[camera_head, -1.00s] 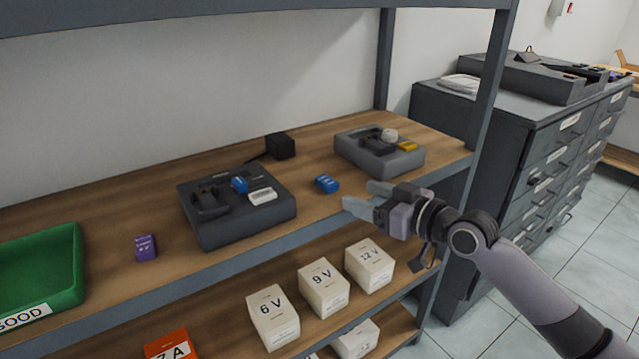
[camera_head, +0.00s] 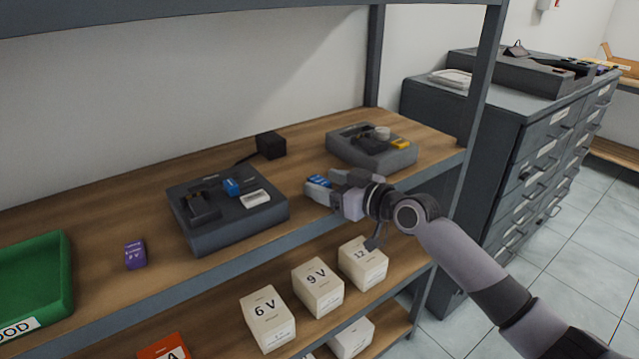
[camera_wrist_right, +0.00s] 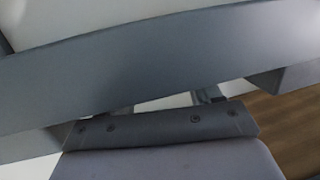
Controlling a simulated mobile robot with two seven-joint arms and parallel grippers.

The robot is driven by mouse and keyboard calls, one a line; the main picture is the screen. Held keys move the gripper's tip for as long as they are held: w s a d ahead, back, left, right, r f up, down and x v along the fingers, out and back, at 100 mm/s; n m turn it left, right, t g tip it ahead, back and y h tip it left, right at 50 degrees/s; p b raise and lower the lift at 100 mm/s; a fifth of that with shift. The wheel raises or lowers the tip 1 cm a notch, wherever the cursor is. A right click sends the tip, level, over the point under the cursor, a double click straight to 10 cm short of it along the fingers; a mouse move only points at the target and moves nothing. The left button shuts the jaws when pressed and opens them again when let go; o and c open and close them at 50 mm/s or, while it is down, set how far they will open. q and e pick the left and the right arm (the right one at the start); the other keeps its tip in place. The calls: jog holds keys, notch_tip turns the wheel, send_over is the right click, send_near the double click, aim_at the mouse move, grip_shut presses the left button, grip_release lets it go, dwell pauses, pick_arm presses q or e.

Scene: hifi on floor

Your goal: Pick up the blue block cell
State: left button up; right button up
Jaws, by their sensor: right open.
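The blue block cell (camera_head: 318,181) lies on the wooden shelf between the two grey charger units, partly hidden by my right gripper. My right gripper (camera_head: 328,187) is open at the shelf's front part, with its fingers pointing left, one on either side of the blue cell as seen from the head. Whether the fingers touch the cell cannot be told. In the right wrist view a grey bar, probably the shelf edge, fills much of the picture, and the cell does not show. My left gripper is not in view.
A dark charger unit (camera_head: 222,229) with another blue block (camera_head: 232,187) stands left of the gripper. A second unit (camera_head: 398,158) stands behind right. A purple cell (camera_head: 135,255) and green bin (camera_head: 66,275) are at left. White boxes (camera_head: 318,285) sit below.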

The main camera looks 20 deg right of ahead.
grip_shut()
dwell(0.4)
notch_tip(320, 180, up, 20)
jog(key=p, duration=0.1)
dwell(0.4)
